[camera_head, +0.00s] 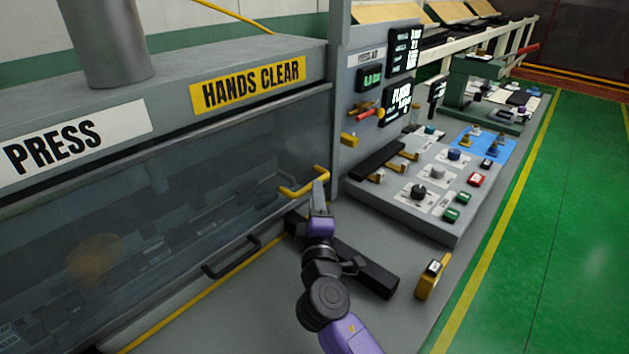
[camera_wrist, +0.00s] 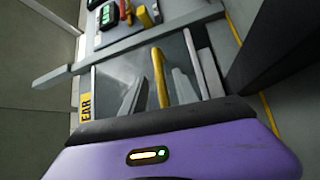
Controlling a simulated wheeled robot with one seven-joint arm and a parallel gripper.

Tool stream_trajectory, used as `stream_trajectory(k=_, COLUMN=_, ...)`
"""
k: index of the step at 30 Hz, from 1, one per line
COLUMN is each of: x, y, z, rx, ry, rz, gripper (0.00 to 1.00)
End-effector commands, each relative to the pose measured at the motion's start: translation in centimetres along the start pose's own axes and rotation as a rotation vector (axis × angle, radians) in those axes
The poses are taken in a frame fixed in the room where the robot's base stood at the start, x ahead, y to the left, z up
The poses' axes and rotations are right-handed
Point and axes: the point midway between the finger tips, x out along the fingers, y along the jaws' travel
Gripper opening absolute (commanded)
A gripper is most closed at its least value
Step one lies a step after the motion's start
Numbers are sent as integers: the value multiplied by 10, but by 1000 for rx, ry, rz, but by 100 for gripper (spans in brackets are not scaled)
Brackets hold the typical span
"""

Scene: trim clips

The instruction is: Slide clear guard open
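The clear guard (camera_head: 190,178) is a large see-through panel across the front of the press, with dim machine parts behind it. A yellow bar handle (camera_head: 300,190) is at its right end. My gripper (camera_head: 319,184) is at the handle's right part. In the wrist view, the yellow handle (camera_wrist: 160,78) runs between my two spread fingers (camera_wrist: 158,92), with a small gap visible on each side. The fingers are open. Whether either finger touches the handle cannot be told.
A black handle (camera_head: 232,257) is on the lower front of the press. A control panel (camera_head: 405,205) with knobs and buttons stands to the right. A dark bar (camera_head: 355,268) and a yellow box (camera_head: 432,277) are near my arm. The green floor at right is clear.

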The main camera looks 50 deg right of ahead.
Motion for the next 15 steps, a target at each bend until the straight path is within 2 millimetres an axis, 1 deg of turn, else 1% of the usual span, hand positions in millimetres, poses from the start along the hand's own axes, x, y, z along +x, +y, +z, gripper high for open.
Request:
stream_trajectory(k=1, x=10, y=3, z=0, rx=1, ry=-3, rz=1, gripper=36)
stream_trajectory(k=3, x=21, y=3, z=0, rx=1, ry=-2, rz=1, gripper=36)
stream_trajectory(k=7, x=37, y=2, z=0, rx=2, ry=-1, rz=1, gripper=36)
stream_trajectory(k=10, x=45, y=1, z=0, rx=2, ry=0, rz=0, gripper=36)
stream_trajectory(k=15, x=50, y=0, z=0, rx=3, ry=1, rz=0, gripper=36)
